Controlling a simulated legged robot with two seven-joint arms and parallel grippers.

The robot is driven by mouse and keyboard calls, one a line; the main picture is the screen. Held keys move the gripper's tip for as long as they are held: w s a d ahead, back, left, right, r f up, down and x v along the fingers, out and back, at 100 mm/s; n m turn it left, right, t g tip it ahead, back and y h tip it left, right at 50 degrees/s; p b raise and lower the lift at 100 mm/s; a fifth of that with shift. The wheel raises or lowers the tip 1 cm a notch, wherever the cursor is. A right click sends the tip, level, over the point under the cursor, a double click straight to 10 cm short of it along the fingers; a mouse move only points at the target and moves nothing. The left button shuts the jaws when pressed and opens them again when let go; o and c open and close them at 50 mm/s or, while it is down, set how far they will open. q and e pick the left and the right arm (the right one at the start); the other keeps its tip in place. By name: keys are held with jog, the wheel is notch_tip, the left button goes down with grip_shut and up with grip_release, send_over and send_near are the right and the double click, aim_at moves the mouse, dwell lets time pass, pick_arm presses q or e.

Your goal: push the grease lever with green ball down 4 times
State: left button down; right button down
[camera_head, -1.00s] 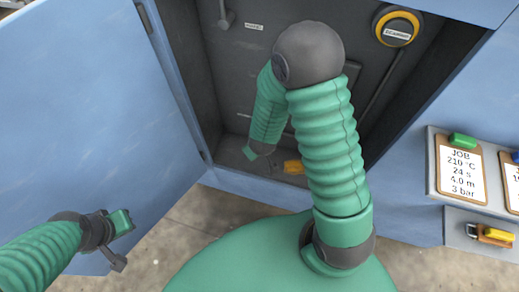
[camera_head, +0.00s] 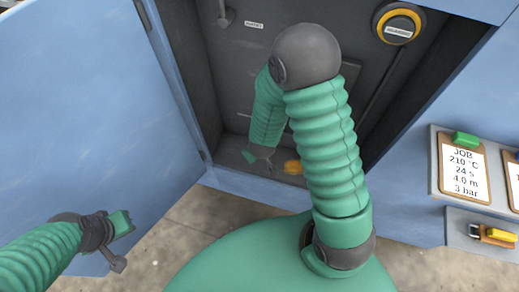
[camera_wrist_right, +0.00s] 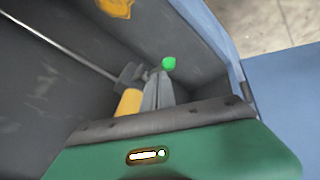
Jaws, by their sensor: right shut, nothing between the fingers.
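The green ball (camera_wrist_right: 169,63) of the grease lever shows in the right wrist view, just beyond the tips of my right gripper (camera_wrist_right: 156,76). I cannot tell whether they touch. The lever's arm is mostly hidden behind the fingers. A yellow-orange body (camera_wrist_right: 128,102) with a dark top is beside the fingers; in the head view an orange part (camera_head: 292,167) shows low in the cabinet. My right gripper is shut and empty, low inside the cabinet in the head view (camera_head: 268,168). My left gripper (camera_head: 117,250) is outside, in front of the blue door; its jaw state is unclear.
The open blue door (camera_head: 80,110) stands left of the dark cabinet. A thin pipe (camera_wrist_right: 65,45) runs along its wall. A job card (camera_head: 464,170) and clip shelf (camera_head: 482,233) are outside on the right.

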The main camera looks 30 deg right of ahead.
jog(key=shift+s+a+f+b, duration=0.15)
jog(key=shift+f+b, duration=0.15)
jog(key=shift+f, duration=0.2)
jog(key=shift+s+a+f+b, duration=0.15)
jog(key=shift+f+b, duration=0.15)
jog(key=shift+f, duration=0.2)
dwell(0.7)
jog(key=shift+w, duration=0.1)
dwell(0.4)
jog(key=shift+w+d+r+p, duration=0.15)
jog(key=shift+d+r+p, duration=0.05)
jog(key=shift+r+p, duration=0.55)
jog(key=shift+w+d+r+p, duration=0.2)
jog(key=shift+r+p, duration=0.4)
jog(key=shift+p, duration=0.2)
jog(key=shift+w+d+r+p, duration=0.15)
jog(key=shift+d+r+p, duration=0.05)
jog(key=shift+r+p, duration=0.55)
jog(key=r+p, duration=0.1)
jog(key=d+r+p, duration=0.1)
jog(key=r+p, duration=0.1)
jog(key=w+r+p, duration=0.1)
jog(key=p, duration=0.1)
jog(key=shift+w+d+r, duration=0.1)
jog(key=shift+d+r, duration=0.1)
jog(key=shift+r, duration=0.1)
